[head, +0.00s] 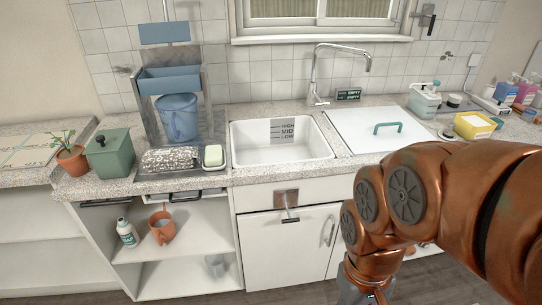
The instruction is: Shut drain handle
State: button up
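A small metal handle (289,214) sticks out from a brown plate (286,198) on the cabinet front, just below the white sink basin (247,152). It looks like the drain handle. Its lever points down and outward. The basin looks empty and has level marks on its back wall. My copper arm fills the right of the head view. Only the top of my gripper (371,297) shows at the bottom edge, to the right of the handle and apart from it. Its fingers are out of view.
Cabinet doors with an upright door handle (329,232) lie below the sink. Open shelves at the left hold an orange jug (162,226) and a bottle (127,232). A white lid (376,131) with a green handle lies right of the basin. The floor before the cabinet looks clear.

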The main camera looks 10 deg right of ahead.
aim_at(290, 220)
jog(key=z, duration=2.25)
jog(key=k, duration=0.85)
jog(key=u, duration=2.9)
